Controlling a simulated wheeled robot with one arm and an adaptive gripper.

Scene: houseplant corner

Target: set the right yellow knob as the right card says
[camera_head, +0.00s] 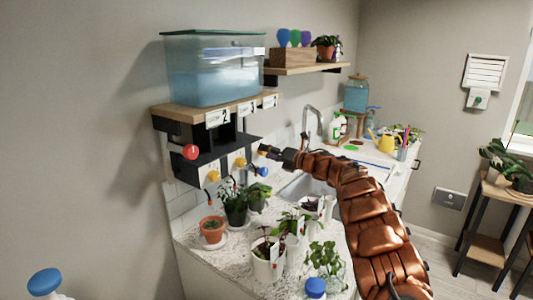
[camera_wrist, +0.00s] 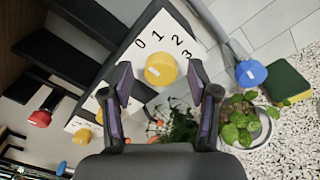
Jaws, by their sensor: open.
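My gripper (camera_wrist: 160,80) is open, with one finger on each side of the knob in the picture; contact is not clear. In the head view my gripper (camera_head: 265,151) is at the right end of the shelf unit.
Two other yellow knobs (camera_head: 213,176) (camera_head: 239,162) sit to the left. A red knob (camera_head: 190,152) and a blue knob (camera_head: 263,171) stick out nearby. Potted plants (camera_head: 235,205) crowd the counter below. A water tank (camera_head: 212,75) stands on the shelf above.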

